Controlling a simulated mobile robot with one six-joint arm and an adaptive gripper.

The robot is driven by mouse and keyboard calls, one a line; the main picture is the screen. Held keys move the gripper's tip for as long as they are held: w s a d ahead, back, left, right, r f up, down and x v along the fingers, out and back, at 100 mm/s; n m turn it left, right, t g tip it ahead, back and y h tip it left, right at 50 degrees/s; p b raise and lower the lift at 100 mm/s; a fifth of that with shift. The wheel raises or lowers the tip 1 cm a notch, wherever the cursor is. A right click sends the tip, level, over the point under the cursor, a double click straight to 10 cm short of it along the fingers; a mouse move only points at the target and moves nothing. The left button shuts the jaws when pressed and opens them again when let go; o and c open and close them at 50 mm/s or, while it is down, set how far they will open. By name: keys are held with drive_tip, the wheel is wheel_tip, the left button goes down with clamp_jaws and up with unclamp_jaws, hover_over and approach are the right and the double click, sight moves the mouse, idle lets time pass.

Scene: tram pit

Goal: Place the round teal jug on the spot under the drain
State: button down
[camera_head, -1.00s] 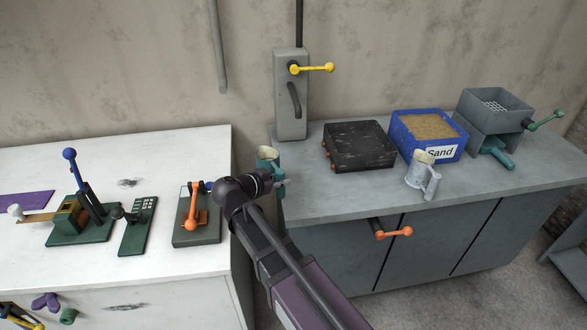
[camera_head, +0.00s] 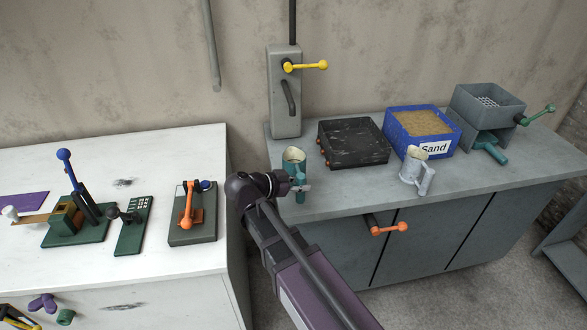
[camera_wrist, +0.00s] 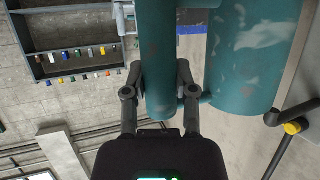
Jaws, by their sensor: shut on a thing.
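The round teal jug (camera_head: 301,181) looks roughly upright in the head view, its pale inside showing at the top. My gripper (camera_head: 291,188) is shut on its handle. In the wrist view the jug's teal body (camera_wrist: 255,60) fills the upper right, and its handle (camera_wrist: 157,60) stands between the fingers of my gripper (camera_wrist: 158,90). The jug is at the left end of the grey counter, below and in front of a grey wall unit (camera_head: 284,115) with a yellow lever. I cannot tell whether its base touches the counter. No marked spot is visible there.
On the grey counter (camera_head: 345,201) are a black tray (camera_head: 352,146), a blue sand box (camera_head: 438,150), a white mug (camera_head: 412,170) and a grey hopper (camera_head: 484,110). An orange handle (camera_head: 386,229) juts from the counter front. A white bench (camera_head: 120,165) with levers stands left across a gap.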

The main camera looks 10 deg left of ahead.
sight(296, 154)
drive_tip(key=shift+s+d, duration=0.2)
drive_tip(key=shift+d, duration=0.2)
drive_tip(key=w+a, duration=0.1)
drive_tip(key=w, duration=0.3)
drive_tip(key=w+a+f+b, duration=0.1)
drive_tip(key=w, duration=0.4)
drive_tip(key=w+a, duration=0.1)
drive_tip(key=w, duration=0.4)
drive_tip(key=shift+w+a+f, duration=0.15)
drive_tip(key=shift+w+a, duration=0.05)
drive_tip(key=shift+w+a+f+b, duration=0.1)
drive_tip(key=shift+w+f+b, duration=0.2)
drive_tip(key=shift+f+b, duration=0.7)
drive_tip(key=shift+w+a+f+b, duration=0.1)
drive_tip(key=shift+w+f+b, duration=0.2)
drive_tip(key=shift+f+b, duration=0.65)
